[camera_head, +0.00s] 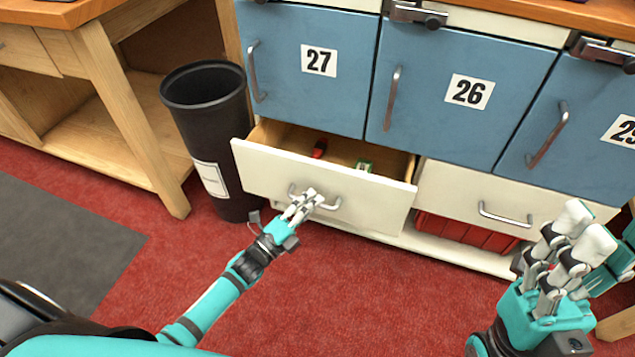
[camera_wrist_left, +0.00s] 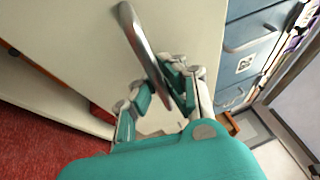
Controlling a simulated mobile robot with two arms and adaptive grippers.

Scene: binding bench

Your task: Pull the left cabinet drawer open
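The left cabinet drawer (camera_head: 318,193) has a cream front and stands partly open below the blue doors. Its wooden inside shows a red item (camera_head: 319,149) and a small green-and-white item (camera_head: 364,166). My left gripper (camera_head: 304,203) is at the metal handle (camera_head: 330,205) on its front. My right gripper (camera_head: 586,228) is raised at the lower right, fingers apart and empty, away from the drawer.
A black bin (camera_head: 205,90) stands close to the drawer's left side. A shut cream drawer (camera_head: 470,200) is to the right, above a red crate (camera_head: 465,232). Blue doors (camera_head: 310,65) are above. Red floor (camera_head: 330,290) in front is clear.

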